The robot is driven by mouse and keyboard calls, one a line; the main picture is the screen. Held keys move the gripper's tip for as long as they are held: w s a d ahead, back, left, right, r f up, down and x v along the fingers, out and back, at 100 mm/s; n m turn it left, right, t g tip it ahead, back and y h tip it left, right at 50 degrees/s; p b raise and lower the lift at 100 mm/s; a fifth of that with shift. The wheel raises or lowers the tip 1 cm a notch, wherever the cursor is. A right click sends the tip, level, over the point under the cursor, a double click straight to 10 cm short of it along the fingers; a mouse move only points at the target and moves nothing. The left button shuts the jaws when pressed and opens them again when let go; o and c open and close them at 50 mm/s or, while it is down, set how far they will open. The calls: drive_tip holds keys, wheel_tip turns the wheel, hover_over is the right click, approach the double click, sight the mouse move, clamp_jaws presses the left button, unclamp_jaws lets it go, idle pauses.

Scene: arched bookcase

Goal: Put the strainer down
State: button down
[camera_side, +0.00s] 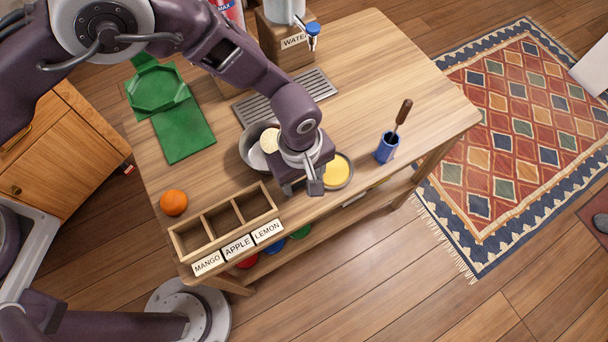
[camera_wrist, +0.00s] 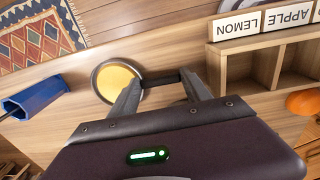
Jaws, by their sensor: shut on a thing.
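The strainer (camera_wrist: 117,82) shows in the wrist view as a round metal rim around a yellow inside, with a dark handle running to the right. In the side view the strainer (camera_side: 338,171) is just right of my gripper (camera_side: 314,186), near the table's front edge. My gripper (camera_wrist: 162,84) is shut on the strainer's handle, which lies across between the fingertips. Whether the strainer touches the table (camera_side: 385,65) is hard to tell. My wrist hides part of the handle in the side view.
A metal bowl (camera_side: 247,152) with pale contents stands left of my wrist. A wooden three-compartment box (camera_side: 192,240), labelled mango, apple and lemon, and an orange (camera_side: 173,202) are at left. A blue holder (camera_side: 386,149) with a tool stands at right. The table's right part is clear.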

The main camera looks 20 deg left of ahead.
drive_tip(key=shift+f, duration=0.1)
drive_tip(key=shift+c, duration=2.4)
unclamp_jaws()
wheel_tip(320, 180, up, 12)
drive_tip(key=shift+s+r, duration=0.15)
drive_tip(key=shift+r, duration=0.05)
drive_tip(key=shift+a, duration=0.15)
